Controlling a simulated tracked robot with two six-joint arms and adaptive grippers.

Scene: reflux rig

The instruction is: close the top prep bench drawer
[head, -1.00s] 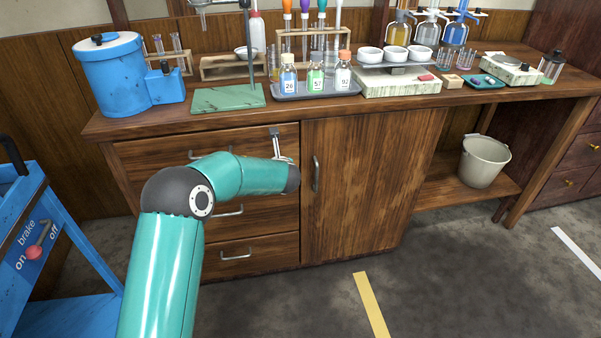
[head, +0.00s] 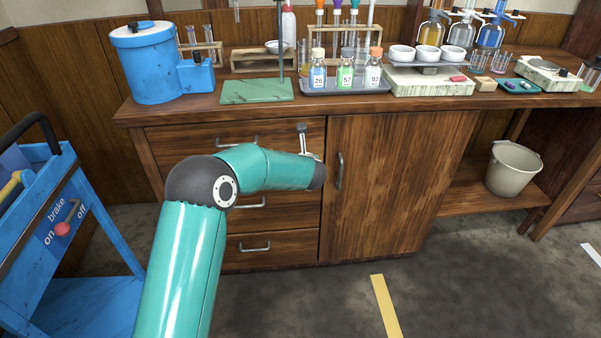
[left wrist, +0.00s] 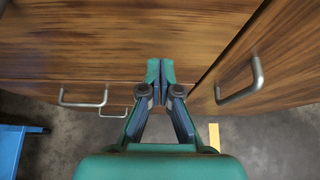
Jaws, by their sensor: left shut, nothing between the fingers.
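The top prep bench drawer (head: 175,141) is the upper of the wooden drawer fronts on the left of the bench. It looks flush or nearly so; a small gap cannot be ruled out. Its metal handle (head: 230,140) is partly hidden by my left arm. My left gripper (head: 302,128) is shut and empty at the right end of this drawer front. In the left wrist view the shut fingertips (left wrist: 160,64) lie together over the wooden front, close to it; contact cannot be told. My right gripper is not in view.
A cabinet door with an upright handle (head: 339,171) is just right of the drawers. The bench top (head: 205,104) carries a blue tank (head: 150,70), bottles and glassware. A blue cart (head: 100,255) stands at left. A bucket (head: 513,168) sits on the low shelf at right.

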